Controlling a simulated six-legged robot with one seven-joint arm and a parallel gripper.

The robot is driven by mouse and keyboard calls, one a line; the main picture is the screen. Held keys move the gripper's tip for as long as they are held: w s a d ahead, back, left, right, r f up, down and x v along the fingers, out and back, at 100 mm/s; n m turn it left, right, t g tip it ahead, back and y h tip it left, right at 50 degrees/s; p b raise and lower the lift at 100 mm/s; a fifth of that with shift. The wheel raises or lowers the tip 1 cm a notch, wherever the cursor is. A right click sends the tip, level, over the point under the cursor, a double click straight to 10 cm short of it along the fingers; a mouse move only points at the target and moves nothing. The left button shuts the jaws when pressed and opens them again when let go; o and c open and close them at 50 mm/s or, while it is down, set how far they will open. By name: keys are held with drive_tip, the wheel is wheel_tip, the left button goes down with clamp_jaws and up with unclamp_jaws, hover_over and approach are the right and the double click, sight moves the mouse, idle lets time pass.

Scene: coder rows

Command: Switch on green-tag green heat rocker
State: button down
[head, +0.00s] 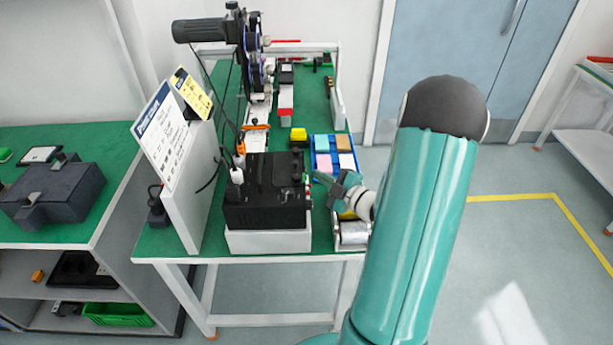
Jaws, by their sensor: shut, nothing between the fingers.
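My gripper (318,176) is shut and empty. It reaches in from the right at the front of the green-topped bench (175,241). Its tip is close to the right side of a black boxy machine (262,212), which sits on a white base (268,241). I cannot tell if the tip touches the machine. I cannot make out a green tag or a green heat rocker. The machine's right side is seen edge-on and partly behind my gripper. My teal arm covers the area right of the bench.
A white sign board (165,135) stands left of the machine. A metallic roll (354,233) lies below my gripper. Another green bench (60,228) is at left.

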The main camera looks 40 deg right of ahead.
idle(0.4)
drive_tip(key=shift+w+a+f, duration=0.1)
drive_tip(key=shift+w+a, duration=0.15)
drive_tip(key=shift+a, duration=0.1)
drive_tip(key=shift+w+a, duration=0.25)
drive_tip(key=shift+a, duration=0.15)
idle(0.7)
drive_tip(key=shift+d, duration=0.1)
drive_tip(key=shift+s+d, duration=0.45)
drive_tip(key=shift+d, duration=0.2)
drive_tip(key=s+d, duration=0.2)
drive_tip(key=d+r, duration=0.1)
drive_tip(key=d, duration=0.1)
drive_tip(key=shift+s, duration=0.4)
drive_tip(key=shift+s, duration=0.1)
idle(0.5)
